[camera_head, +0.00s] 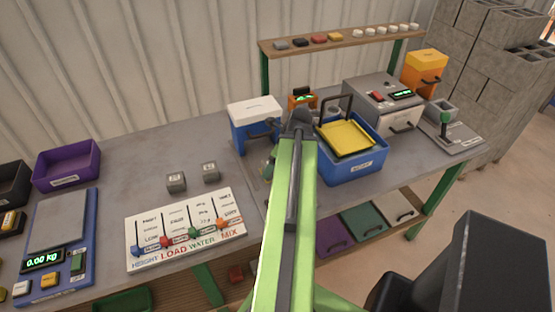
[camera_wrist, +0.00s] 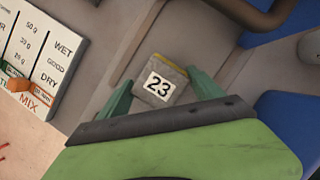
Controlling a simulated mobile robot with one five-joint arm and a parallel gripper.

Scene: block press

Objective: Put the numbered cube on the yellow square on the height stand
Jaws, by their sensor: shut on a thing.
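My gripper (camera_wrist: 161,88) is shut on a grey numbered cube (camera_wrist: 160,86), its green fingers on either side. The cube's white label reads 23. A thin yellow strip (camera_wrist: 168,60) shows along the cube's far edge; I cannot tell whether it belongs to the cube or to a surface under it. Grey flat surface with a straight edge lies around the cube in the wrist view. In the head view my green arm hides most of the gripper and the cube. The height stand cannot be clearly made out, nor whether the cube touches anything below.
Two other grey cubes (camera_head: 176,182) stand left of my arm, behind the slider board (camera_head: 185,230). A blue-and-white box (camera_head: 255,118) stands behind. A blue bin (camera_head: 362,171) with a yellow tray (camera_head: 346,138) is close on the right. Bench between purple bin and cubes is clear.

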